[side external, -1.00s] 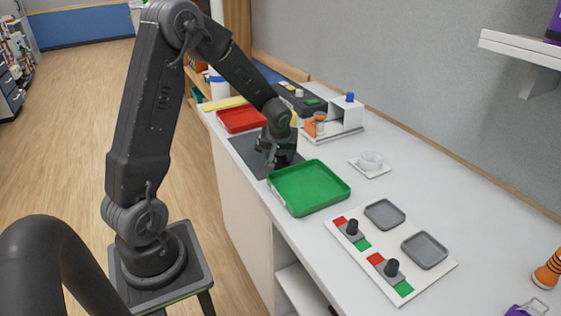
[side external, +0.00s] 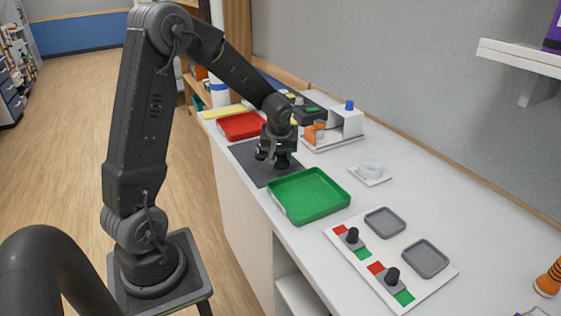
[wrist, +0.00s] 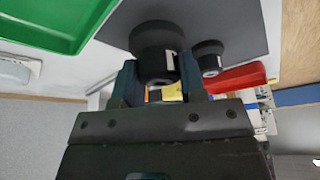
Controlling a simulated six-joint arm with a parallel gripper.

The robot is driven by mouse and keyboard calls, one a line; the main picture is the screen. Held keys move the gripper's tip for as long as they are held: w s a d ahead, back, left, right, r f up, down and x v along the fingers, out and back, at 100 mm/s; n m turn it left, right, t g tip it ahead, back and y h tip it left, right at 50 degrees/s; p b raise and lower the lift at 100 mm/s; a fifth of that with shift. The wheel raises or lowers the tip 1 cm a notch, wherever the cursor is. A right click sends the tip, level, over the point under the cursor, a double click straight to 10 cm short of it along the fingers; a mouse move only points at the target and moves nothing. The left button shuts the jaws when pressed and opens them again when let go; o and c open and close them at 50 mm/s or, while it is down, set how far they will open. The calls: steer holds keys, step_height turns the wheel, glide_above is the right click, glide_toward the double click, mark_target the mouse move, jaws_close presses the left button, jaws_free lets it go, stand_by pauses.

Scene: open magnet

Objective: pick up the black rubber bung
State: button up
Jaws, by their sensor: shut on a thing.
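A black tapered rubber bung (wrist: 157,42) with a small white label is between the two fingers of my gripper (wrist: 160,72) in the wrist view. The fingers are shut on it. In the side view my gripper (side external: 277,157) is low over the dark grey mat (side external: 246,157), and the held bung shows only as a dark shape at the fingers. I cannot tell clearly whether its wide end touches the mat. A second black piece of similar shape (wrist: 208,56), also with a pale label, stands on the mat beside the held one, outside the fingers.
A green tray (side external: 308,213) lies in front of the mat and a red tray (side external: 240,125) behind it. A white stand with an orange part (side external: 345,120) and a small clear dish (side external: 370,168) are to the right. A white board (side external: 420,292) with knobs lies nearer.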

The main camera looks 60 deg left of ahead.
steer(key=s+a+r, duration=0.6)
steer(key=s+r, duration=0.1)
steer(key=s, duration=0.2)
step_height(320, 180, up, 6)
steer(key=m+t+h, duration=0.2)
steer(key=m, duration=0.4)
glide_above(320, 121)
steer(key=shift+f, duration=3.15)
